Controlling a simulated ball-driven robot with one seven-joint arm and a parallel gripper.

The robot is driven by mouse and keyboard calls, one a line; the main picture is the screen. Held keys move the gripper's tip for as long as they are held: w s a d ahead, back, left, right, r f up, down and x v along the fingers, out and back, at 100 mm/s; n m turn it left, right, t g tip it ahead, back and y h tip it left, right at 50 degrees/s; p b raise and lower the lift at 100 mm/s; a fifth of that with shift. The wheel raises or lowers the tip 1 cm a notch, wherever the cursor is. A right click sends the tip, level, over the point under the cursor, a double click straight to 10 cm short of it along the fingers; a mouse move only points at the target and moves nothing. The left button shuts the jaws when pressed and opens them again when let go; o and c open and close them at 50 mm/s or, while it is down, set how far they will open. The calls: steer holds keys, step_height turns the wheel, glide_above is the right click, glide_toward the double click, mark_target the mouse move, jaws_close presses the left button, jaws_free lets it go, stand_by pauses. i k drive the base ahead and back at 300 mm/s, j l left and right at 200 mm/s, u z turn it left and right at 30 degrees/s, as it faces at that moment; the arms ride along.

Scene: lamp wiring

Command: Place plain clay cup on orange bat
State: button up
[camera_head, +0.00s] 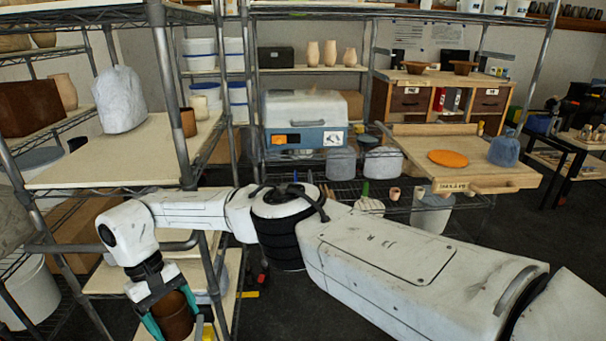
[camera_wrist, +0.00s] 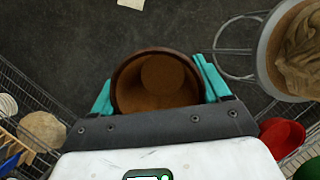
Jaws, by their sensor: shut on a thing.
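My gripper (camera_head: 172,312) is at the lower left in the head view, low beside the wire shelving. Its teal fingers are shut on a brown clay cup (camera_head: 174,318). In the wrist view the cup (camera_wrist: 150,88) sits between the fingertips (camera_wrist: 158,92), its open mouth facing the camera and its inside empty. The orange bat (camera_head: 448,158) is a flat round disc on a wooden board (camera_head: 410,145) at the right of the head view, far from my gripper. Nothing stands on the bat.
A blue-grey wrapped lump (camera_head: 504,151) sits on the board right of the bat. A wire shelf with a wrapped block (camera_head: 120,100) and a small brown cup (camera_head: 189,122) stands above my gripper. A bucket of clay (camera_wrist: 296,50) and a red bowl (camera_wrist: 283,137) show in the wrist view.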

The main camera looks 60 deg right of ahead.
mark_target(449, 157)
steer(key=l+z, duration=0.35)
steer(key=i+l+z, duration=0.15)
steer(key=l+z, duration=0.2)
steer(key=i+l+z, duration=0.1)
steer(key=l+z, duration=0.25)
